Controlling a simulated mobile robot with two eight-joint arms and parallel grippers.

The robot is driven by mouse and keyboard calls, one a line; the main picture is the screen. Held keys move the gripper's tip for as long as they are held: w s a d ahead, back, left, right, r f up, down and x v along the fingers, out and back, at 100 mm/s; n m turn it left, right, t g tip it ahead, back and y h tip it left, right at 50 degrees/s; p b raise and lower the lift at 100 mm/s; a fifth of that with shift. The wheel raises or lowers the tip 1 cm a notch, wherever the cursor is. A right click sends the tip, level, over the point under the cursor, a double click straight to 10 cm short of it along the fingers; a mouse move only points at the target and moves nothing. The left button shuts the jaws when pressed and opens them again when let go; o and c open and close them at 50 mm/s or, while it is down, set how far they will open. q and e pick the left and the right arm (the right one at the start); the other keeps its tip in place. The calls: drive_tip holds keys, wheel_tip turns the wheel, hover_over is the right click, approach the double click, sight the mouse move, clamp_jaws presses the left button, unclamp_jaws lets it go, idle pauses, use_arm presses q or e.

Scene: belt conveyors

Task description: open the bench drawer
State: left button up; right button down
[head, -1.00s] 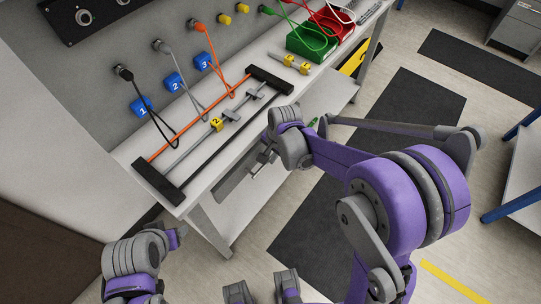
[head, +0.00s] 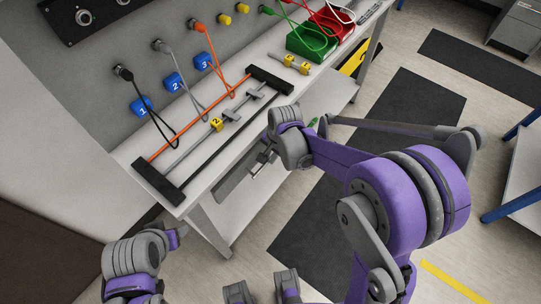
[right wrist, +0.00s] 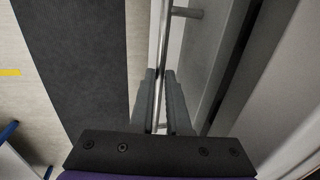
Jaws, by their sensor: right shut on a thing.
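The bench (head: 322,98) has a grey drawer front (head: 232,178) under its front edge, partly hidden by my right arm. A metal bar handle (right wrist: 166,38) runs along the drawer front, with a mounting post near the top of the right wrist view. My right gripper (right wrist: 163,75) is shut on this handle, one finger on each side of the bar. In the head view the right gripper (head: 264,162) is small and low against the drawer front. I cannot tell whether the drawer is out at all.
Dark mats (head: 398,110) cover open floor in front. A blue-legged table (head: 520,170) stands at the right.

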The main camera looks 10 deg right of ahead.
idle(0.4)
drive_tip(key=s+d+b, duration=0.1)
drive_tip(key=s+d, duration=1.2)
drive_tip(key=s, duration=0.4)
drive_tip(key=shift+s+d, duration=0.3)
drive_tip(key=shift+d, duration=0.1)
drive_tip(key=c, duration=0.9)
unclamp_jaws()
drive_tip(key=r+p, duration=0.1)
drive_tip(key=r, duration=0.2)
drive_tip(key=s+d+r, duration=0.1)
drive_tip(key=r, duration=0.3)
drive_tip(key=r+p, duration=0.1)
drive_tip(key=r, duration=0.2)
drive_tip(key=shift+s+d+r+p, duration=0.15)
drive_tip(key=shift+s+r+p, duration=0.15)
drive_tip(key=shift+s+p, duration=0.05)
